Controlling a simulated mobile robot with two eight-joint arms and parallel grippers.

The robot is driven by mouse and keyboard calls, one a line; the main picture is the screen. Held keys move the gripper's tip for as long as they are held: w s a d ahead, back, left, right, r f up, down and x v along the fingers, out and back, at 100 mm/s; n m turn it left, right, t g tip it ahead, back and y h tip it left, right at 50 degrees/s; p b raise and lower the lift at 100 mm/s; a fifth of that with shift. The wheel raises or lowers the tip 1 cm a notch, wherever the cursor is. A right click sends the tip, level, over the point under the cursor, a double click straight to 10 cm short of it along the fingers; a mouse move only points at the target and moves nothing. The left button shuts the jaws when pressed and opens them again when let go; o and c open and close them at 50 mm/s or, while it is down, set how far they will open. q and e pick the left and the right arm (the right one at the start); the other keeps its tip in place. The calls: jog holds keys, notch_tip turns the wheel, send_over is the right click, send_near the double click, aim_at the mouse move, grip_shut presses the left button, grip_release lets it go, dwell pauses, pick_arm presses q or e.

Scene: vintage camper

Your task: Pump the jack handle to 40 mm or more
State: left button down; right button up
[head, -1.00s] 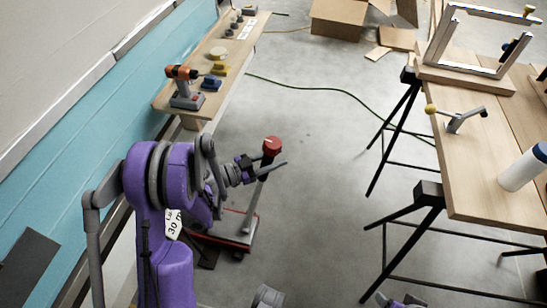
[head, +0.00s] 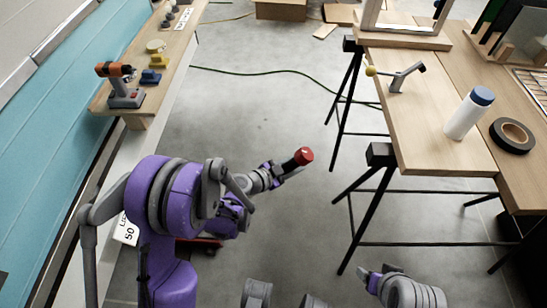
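The jack is mostly hidden behind my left arm; a bit of its red base (head: 208,241) shows low beside the arm. Its handle ends in a red cap (head: 304,156) with a dark section below, and it leans to the right. My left gripper (head: 279,172) is at the dark section just below the cap and looks shut around it; the fingers are small and partly hidden. My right gripper (head: 371,277) is low in the picture, away from the jack, and its opening is unclear.
A white card (head: 127,229) reads 50, partly hidden. A workbench (head: 425,135) on black trestles (head: 372,195) stands at right, with a white bottle (head: 468,114) and black tape roll (head: 512,135). A shelf at left holds an orange drill (head: 122,84). Floor between is mostly clear, with a green cable (head: 270,72).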

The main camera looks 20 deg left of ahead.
pick_arm(q)
jog(key=d+f+y+b, duration=0.1)
jog(key=d+f, duration=0.3)
jog(key=d, duration=0.1)
jog(key=shift+w+f+m+b, duration=0.2)
jog(key=shift+w+m+b, duration=0.1)
jog(key=shift+w+m, duration=0.15)
pick_arm(e)
notch_tip(320, 180, down, 2)
jog(key=shift+f, duration=0.15)
pick_arm(q)
jog(key=shift+d+f+g, duration=0.1)
jog(key=shift+d+g, duration=0.1)
jog(key=shift+g, duration=0.1)
jog(key=c, duration=0.8)
grip_release()
jog(key=o, duration=0.3)
jog(key=shift+w+d+f, duration=0.1)
jog(key=shift+w+d, duration=0.05)
jog(key=shift+w, duration=0.05)
jog(key=shift+o, duration=0.2)
pick_arm(e)
jog(key=shift+w+d, duration=0.1)
pick_arm(q)
jog(key=p+v, duration=0.1)
jog(key=v, duration=1)
jog(key=shift+p, duration=0.4)
pick_arm(e)
notch_tip(320, 180, up, 2)
